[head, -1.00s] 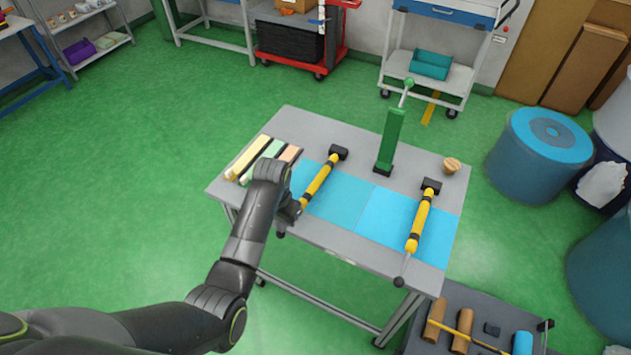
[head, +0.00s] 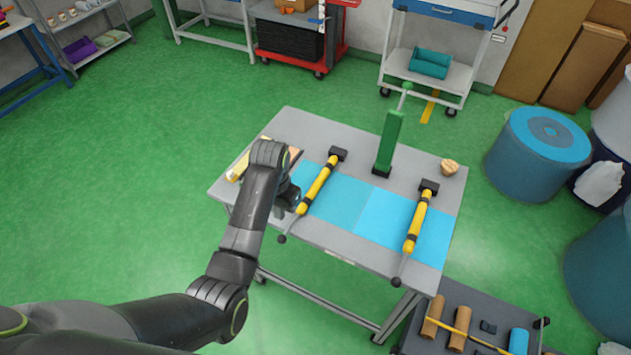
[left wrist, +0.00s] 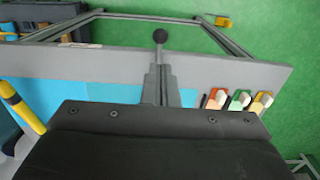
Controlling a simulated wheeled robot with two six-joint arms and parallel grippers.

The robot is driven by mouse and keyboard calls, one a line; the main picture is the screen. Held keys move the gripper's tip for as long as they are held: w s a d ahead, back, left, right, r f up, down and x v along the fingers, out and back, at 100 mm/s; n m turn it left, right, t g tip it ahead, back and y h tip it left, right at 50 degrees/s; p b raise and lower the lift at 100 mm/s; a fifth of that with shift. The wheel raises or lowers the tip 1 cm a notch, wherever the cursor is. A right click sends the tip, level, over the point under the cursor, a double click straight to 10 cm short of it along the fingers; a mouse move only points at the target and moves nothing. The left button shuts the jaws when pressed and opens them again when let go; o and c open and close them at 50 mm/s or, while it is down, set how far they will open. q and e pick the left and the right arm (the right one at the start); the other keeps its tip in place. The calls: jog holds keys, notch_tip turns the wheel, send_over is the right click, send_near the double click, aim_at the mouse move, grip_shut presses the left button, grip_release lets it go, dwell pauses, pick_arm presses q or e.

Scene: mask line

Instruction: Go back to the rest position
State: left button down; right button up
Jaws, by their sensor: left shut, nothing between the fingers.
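My left gripper (head: 288,197) is over the near left part of the grey table (head: 280,245), beside the left yellow-handled lever (head: 318,188). In the left wrist view its fingers (left wrist: 161,85) are shut and empty. A black ball (left wrist: 160,35) on the near table side shows beyond the fingertips; it also shows in the head view. I cannot tell how close the fingers are to it. My right gripper is not in view.
A second yellow-handled lever (head: 417,222) lies across the blue mat (head: 375,215). A green upright press (head: 389,142) stands behind. A dark low tray (head: 455,297) stands front right. Green floor is clear at left.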

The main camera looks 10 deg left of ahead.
pick_arm(q)
jog(key=shift+s+r, duration=0.1)
jog(key=shift+r, duration=0.4)
jog(key=shift+f, duration=0.1)
